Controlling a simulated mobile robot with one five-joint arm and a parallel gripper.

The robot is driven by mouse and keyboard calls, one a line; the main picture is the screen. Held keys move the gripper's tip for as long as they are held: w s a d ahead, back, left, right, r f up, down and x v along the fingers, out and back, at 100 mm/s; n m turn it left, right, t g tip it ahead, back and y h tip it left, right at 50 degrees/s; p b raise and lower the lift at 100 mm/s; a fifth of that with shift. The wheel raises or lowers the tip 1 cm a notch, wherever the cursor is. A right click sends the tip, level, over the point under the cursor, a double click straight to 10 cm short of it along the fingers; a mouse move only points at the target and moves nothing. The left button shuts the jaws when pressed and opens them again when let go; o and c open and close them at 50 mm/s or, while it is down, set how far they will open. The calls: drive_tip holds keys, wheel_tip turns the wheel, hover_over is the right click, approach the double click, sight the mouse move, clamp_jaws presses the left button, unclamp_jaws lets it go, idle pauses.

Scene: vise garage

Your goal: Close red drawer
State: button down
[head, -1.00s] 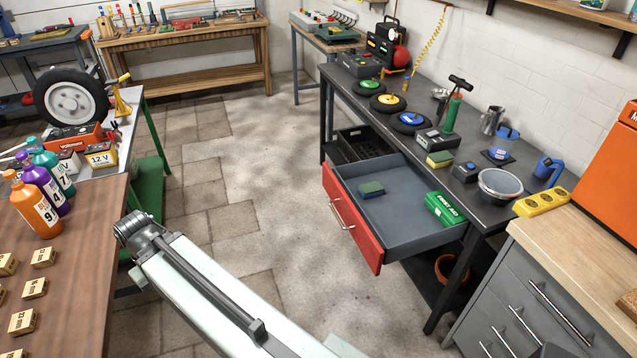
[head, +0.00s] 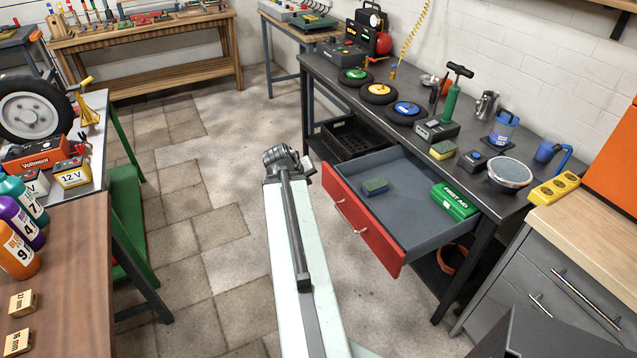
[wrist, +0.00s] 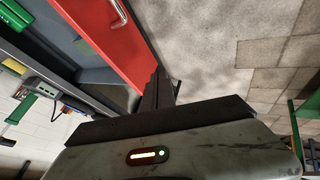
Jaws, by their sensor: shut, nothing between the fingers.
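The red drawer (head: 362,222) stands pulled out from under the dark workbench, with its red front and metal handles facing left. A sponge (head: 375,186) and a green first aid box (head: 455,201) lie in its grey tray. The wrist view, which is tilted, shows the red drawer front (wrist: 105,38) at the upper left, with a handle on it. My gripper (wrist: 163,85) is shut and empty, just beside the red front in that view. I cannot tell whether they touch. In the head view my arm reaches up to the left of the drawer, and the fingers are not clearly visible there.
The workbench (head: 440,90) carries wheels, a pump, a cup and other tools. A black crate (head: 352,139) sits under it. A grey cabinet (head: 560,285) stands at the right. Tables with bottles and batteries stand at the left. The floor (head: 225,215) between is clear.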

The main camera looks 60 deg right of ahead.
drive_tip(key=b, duration=0.7)
approach(328, 187)
wheel_tip(328, 187, down, 4)
drive_tip(key=w+a, duration=0.1)
drive_tip(key=w, duration=0.2)
drive_tip(key=s+d, duration=0.2)
drive_tip(key=d, duration=0.1)
drive_tip(key=shift+s+d+r, duration=0.25)
drive_tip(key=shift+s+d, duration=0.1)
drive_tip(key=shift+s, duration=0.05)
